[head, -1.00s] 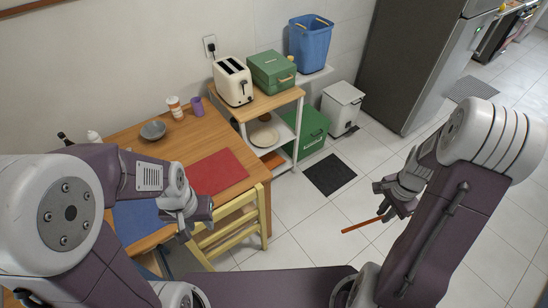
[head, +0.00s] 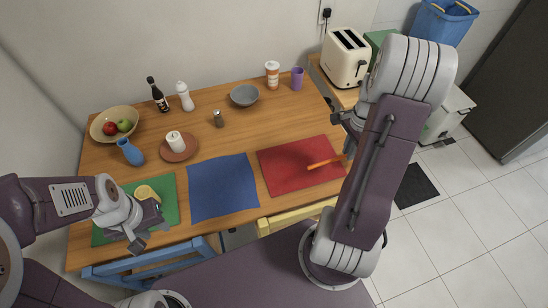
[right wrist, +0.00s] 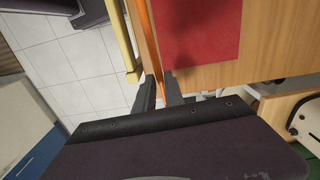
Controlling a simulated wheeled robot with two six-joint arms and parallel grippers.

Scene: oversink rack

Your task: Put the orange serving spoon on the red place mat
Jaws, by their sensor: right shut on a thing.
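In the right wrist view the spoon (right wrist: 146,32) runs up from between the fingers (right wrist: 160,92), alongside the table edge and left of the red mat (right wrist: 200,30). Its height above the table is hard to tell. My left gripper (head: 150,235) is open and empty at the front edge of the green mat (head: 165,190).
A blue mat (head: 222,188) lies left of the red one. A yellow bowl (head: 148,193) sits near my left gripper. A grey bowl (head: 244,95), purple cup (head: 297,78) and candle plate (head: 179,147) stand farther back. Yellow (head: 285,217) and blue (head: 140,266) chairs line the front edge.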

